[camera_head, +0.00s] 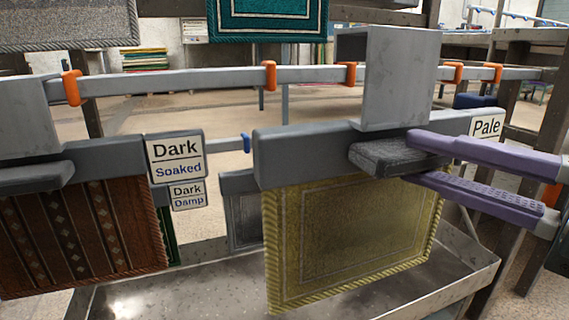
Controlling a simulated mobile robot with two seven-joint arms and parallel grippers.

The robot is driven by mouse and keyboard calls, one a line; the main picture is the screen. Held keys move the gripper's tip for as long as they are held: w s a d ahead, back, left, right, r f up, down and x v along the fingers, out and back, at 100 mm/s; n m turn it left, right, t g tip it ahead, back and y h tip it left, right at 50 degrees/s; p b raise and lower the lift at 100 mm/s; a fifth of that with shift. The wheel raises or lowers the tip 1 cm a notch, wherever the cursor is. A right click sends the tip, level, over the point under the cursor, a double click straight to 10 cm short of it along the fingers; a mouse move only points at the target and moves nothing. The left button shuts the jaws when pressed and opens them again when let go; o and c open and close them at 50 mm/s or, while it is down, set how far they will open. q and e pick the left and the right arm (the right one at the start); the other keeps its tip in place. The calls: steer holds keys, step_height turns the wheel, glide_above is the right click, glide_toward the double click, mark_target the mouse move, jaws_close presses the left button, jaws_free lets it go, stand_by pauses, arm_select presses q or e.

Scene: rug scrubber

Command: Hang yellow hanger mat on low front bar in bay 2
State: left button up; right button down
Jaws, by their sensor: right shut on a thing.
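The yellow mat (350,235) hangs upright below a grey hanger rail (310,150) with a tall grey box-shaped hook (400,85). My right gripper (400,157) comes in from the right with purple fingers and is shut on the hanger's dark grey grip block under the hook. The front bar (200,80) is a grey rail with orange clips (270,75). The hook overlaps the bar in the picture, its top above it. I cannot tell whether the bar lies inside the hook. No bay numbers show. My left gripper is not in view.
A brown patterned mat (85,235) hangs at left from its own grey hanger. Signs read "Dark Soaked" (176,158), "Dark Damp" (188,194) and "Pale" (486,125). A smaller grey mat (246,222) hangs behind. A metal tray (190,295) lies below. A teal mat (268,20) hangs above.

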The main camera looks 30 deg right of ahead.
mark_target(399, 137)
steer(key=shift+w, duration=0.45)
steer(key=shift+w+d+r, duration=0.1)
steer(key=shift+w+r, duration=0.1)
steer(key=shift+w, duration=0.55)
steer(key=shift+w+d, duration=0.15)
steer(key=shift+w, duration=0.5)
steer(key=shift+w+d+r, duration=0.1)
steer(key=shift+w+d, duration=0.15)
steer(key=shift+w, duration=0.45)
steer(key=shift+w+d+p, duration=0.2)
steer(key=shift+w+p, duration=0.35)
steer(key=shift+w, duration=0.55)
steer(key=w+d+f+b, duration=0.1)
steer(key=w+f+b, duration=0.1)
steer(key=w, duration=0.4)
steer(key=shift+w+d+f, duration=0.25)
steer(key=shift+d+f, duration=0.1)
steer(key=shift+f, duration=0.3)
